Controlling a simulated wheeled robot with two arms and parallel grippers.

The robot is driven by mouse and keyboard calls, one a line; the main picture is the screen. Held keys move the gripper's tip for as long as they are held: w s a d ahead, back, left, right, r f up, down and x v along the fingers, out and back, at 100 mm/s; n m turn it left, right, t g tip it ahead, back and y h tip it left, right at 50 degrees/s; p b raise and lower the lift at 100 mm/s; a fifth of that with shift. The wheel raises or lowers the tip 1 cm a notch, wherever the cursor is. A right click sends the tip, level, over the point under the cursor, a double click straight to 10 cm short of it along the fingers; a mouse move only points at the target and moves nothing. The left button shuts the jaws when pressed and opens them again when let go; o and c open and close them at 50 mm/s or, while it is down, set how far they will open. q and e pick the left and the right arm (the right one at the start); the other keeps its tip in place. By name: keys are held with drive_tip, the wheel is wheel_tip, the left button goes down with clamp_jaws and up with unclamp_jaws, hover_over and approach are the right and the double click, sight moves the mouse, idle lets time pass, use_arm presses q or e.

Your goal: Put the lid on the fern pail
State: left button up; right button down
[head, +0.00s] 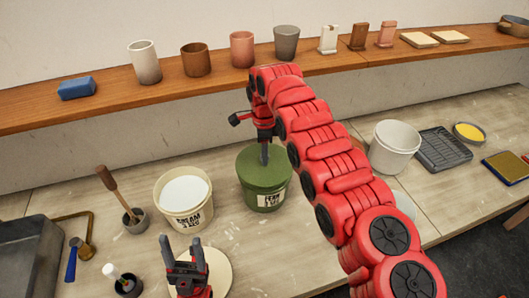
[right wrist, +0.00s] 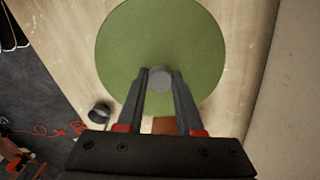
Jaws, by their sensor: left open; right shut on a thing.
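The fern pail (head: 268,203) is green with a white label and stands on the bench in the middle of the head view. The green lid (head: 250,166) is level over its mouth and hides the inside; I cannot tell whether it is fully pressed down. My right gripper (head: 264,155) points down over the lid. In the right wrist view it is shut on the lid's grey knob (right wrist: 160,78), with the green disc (right wrist: 125,45) around it. My left gripper (head: 183,242) is open and empty at the front, above a pale round lid (head: 220,270).
A cream pail (head: 185,212) with a white top surface stands just left of the fern pail. A pot with a brush (head: 135,220) is further left. A white bucket (head: 394,148) and a paint tray (head: 443,149) are at right. A shelf of cups (head: 196,60) runs behind.

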drive_tip(key=shift+f, duration=0.3)
drive_tip(key=shift+s+f+b, duration=0.2)
drive_tip(key=shift+f+b, duration=0.25)
drive_tip(key=shift+b, duration=0.2)
drive_tip(key=c, duration=0.8)
unclamp_jaws()
drive_tip(key=shift+c, duration=0.2)
drive_tip(key=o, duration=0.4)
drive_tip(key=shift+c, duration=0.2)
